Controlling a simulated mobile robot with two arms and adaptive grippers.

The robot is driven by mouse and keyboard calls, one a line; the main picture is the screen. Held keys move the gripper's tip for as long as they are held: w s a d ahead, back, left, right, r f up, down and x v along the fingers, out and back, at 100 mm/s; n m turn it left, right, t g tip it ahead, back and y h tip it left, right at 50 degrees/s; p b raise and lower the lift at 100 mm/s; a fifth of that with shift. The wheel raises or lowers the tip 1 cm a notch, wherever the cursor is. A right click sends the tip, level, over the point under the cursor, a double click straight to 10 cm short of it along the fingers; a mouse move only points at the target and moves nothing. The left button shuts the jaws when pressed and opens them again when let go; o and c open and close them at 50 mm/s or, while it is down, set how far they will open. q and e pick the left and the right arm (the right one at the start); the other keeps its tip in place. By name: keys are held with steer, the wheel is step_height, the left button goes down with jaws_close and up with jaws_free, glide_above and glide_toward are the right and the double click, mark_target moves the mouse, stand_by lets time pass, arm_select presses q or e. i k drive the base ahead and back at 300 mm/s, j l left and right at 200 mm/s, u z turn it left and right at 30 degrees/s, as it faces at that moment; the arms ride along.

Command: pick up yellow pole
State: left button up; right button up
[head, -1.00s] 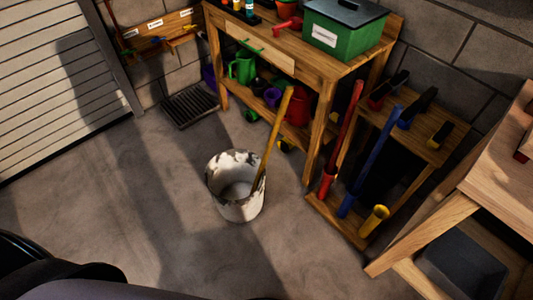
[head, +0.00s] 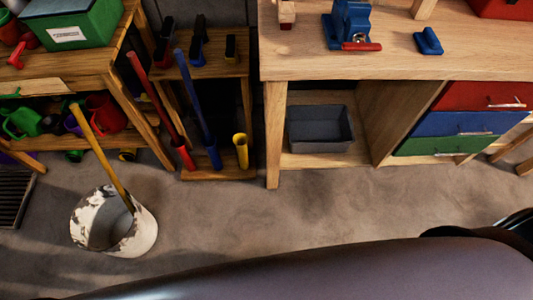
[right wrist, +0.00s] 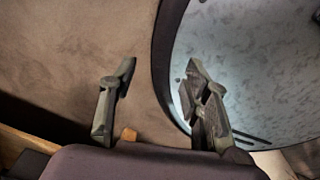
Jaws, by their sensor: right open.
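A long yellow pole (head: 100,155) leans in a white, dark-stained bucket (head: 142,232) on the floor at the left of the head view. Its lower end is inside the bucket and its upper end tilts left, in front of the workbench shelf. My right gripper (right wrist: 160,78) shows in the right wrist view, open, with nothing between its fingers. The pole is not in that view. Neither gripper shows in the head view, so their distance from the pole cannot be told.
A rack with a red pole (head: 160,100), a blue pole (head: 196,100) and a short yellow tube (head: 241,150) stands right of the bucket. A wooden bench (head: 340,66) with a grey bin (head: 320,128) is further right. The floor (head: 290,215) before them is clear.

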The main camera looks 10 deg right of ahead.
mark_target(75, 108)
steer(key=u, duration=1.35)
